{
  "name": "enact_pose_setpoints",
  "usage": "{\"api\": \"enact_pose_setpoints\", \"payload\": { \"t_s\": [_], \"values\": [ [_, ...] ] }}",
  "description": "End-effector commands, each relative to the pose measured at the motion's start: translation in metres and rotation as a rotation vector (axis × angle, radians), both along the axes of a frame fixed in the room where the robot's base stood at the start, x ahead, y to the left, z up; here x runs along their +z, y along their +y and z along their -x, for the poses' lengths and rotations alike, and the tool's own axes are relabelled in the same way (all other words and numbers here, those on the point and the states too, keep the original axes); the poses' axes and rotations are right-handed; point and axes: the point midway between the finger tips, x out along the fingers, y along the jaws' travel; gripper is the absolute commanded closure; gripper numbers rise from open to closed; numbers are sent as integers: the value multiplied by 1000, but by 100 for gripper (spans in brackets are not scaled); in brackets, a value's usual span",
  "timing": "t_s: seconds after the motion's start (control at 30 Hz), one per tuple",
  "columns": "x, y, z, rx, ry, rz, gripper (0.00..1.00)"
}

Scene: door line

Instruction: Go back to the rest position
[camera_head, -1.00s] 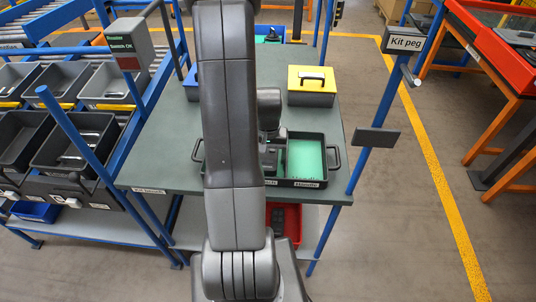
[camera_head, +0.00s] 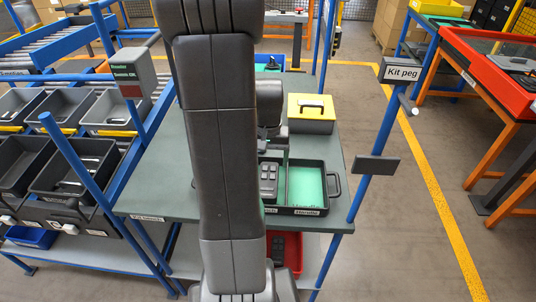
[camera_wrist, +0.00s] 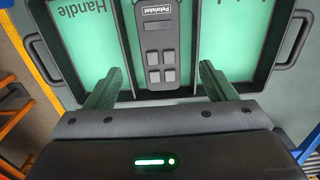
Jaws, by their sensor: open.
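My gripper (camera_wrist: 157,88) is open in the wrist view, its two fingers apart with nothing held between them. Beyond the fingers is the black kit tray (camera_wrist: 210,92), with green-lined compartments on both sides marked with lettering. A dark switch panel with several buttons (camera_wrist: 157,52) lies in the tray's middle compartment, apart from the fingers as far as I can tell. In the head view the tray (camera_head: 333,185) stands on the green-grey table (camera_head: 180,190), and the panel (camera_head: 268,181) shows in it. My arm hides the tray's left part and the gripper tips there.
A yellow-lidded box (camera_head: 311,113) stands behind the tray. Blue posts rise at the table's sides, one with the "Kit peg" sign (camera_head: 402,72). Grey bins (camera_head: 110,110) fill the rack on the left. A red bin (camera_head: 290,250) sits on the lower shelf. Open floor lies right.

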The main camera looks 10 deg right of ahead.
Motion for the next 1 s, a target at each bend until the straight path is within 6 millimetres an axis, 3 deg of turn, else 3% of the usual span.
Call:
{"api": "enact_pose_setpoints", "payload": {
  "t_s": [0.2,0.6,0.77,1.0],
  "values": [
    [16,0,0,0,1,0,22],
    [16,0,1,0,2,-1,22],
    [2,0,1,0,6,-1,22],
    [-37,0,1,0,6,-1,22]
  ]
}}
